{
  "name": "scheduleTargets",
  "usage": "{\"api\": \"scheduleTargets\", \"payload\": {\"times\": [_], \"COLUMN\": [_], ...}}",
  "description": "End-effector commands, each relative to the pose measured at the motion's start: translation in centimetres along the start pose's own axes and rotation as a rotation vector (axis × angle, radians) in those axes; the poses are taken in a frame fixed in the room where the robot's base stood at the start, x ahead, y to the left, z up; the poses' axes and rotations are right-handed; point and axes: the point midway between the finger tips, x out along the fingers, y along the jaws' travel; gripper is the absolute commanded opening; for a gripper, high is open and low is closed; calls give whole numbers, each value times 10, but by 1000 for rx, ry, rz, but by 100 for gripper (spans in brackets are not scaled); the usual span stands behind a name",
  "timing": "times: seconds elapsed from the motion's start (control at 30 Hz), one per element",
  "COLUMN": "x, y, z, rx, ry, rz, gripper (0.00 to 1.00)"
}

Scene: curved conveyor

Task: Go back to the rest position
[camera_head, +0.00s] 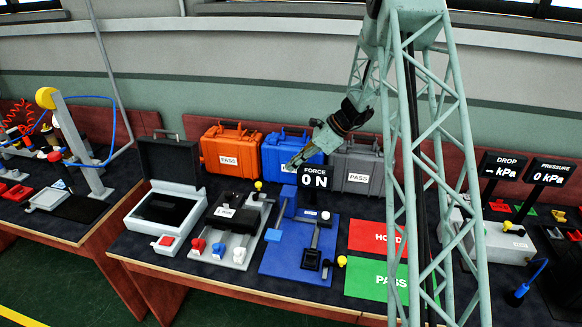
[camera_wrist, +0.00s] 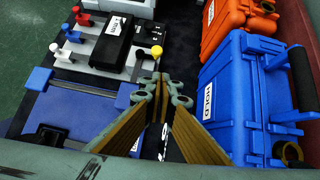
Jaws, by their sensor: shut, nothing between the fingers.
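My gripper (camera_head: 292,163) is in front of the blue case in the head view, above the back of the table. In the wrist view, the fingers of my gripper (camera_wrist: 161,82) meet at the tips, with nothing between them. My arm comes down from the lattice column on the right and reaches left. The blue case (camera_head: 272,155) is partly hidden by my gripper in the head view. In the wrist view, the blue case (camera_wrist: 240,85) stands right of my fingers with a HOLD label.
An orange case (camera_head: 221,138) and a grey case (camera_head: 362,160) carry PASS labels. A FORCE display (camera_head: 315,177) reading 0 N stands close to my gripper. Grey (camera_head: 200,237) and blue (camera_head: 270,258) fixtures, a red HOLD mat (camera_head: 365,236) and a green PASS mat (camera_head: 365,280) lie in front.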

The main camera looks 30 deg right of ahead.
Motion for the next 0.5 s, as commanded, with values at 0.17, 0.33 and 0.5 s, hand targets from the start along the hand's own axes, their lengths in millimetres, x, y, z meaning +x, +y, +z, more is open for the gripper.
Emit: {"api": "scheduleTargets", "payload": {"times": [0.17,0.33,0.5], "x": [0,0,-4], "y": [0,0,4], "z": [0,1,8], "rx": [0,-2,-22], "ry": [0,0,4], "rz": [0,0,3], "gripper": [0,0,0]}}
